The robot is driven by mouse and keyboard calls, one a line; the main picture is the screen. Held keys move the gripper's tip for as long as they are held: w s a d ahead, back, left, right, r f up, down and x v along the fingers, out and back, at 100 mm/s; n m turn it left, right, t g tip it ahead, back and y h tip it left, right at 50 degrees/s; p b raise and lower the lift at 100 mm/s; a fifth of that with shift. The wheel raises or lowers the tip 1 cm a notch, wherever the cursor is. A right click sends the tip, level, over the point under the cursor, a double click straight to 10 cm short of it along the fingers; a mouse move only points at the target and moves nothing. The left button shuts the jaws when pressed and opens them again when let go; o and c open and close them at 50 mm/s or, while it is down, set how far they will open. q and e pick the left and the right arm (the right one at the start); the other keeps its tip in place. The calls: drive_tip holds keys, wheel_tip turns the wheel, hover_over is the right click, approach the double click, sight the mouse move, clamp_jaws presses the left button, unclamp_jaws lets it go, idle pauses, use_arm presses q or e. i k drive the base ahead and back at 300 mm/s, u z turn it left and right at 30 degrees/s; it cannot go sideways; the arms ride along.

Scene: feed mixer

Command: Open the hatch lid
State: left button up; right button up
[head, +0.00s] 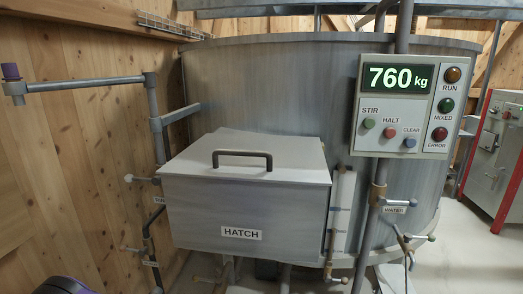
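The hatch is a grey metal box labelled HATCH (241,233) on the front of the large round mixer tank (270,85). Its flat grey lid (290,158) lies shut on top, sloping down towards me. A black bar handle (242,155) stands up from the middle of the lid, and nothing is touching it. The inside of the hatch is hidden by the lid. Neither of my grippers shows in the head view.
A control panel (405,105) reading 760 kg is right of the hatch on a post. A grey pipe arm (85,83) reaches out at the left. Water valves (397,205) stick out at the lower right.

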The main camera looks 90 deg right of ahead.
sight(246, 158)
drive_tip(key=z, duration=2.65)
drive_tip(key=i, duration=0.5)
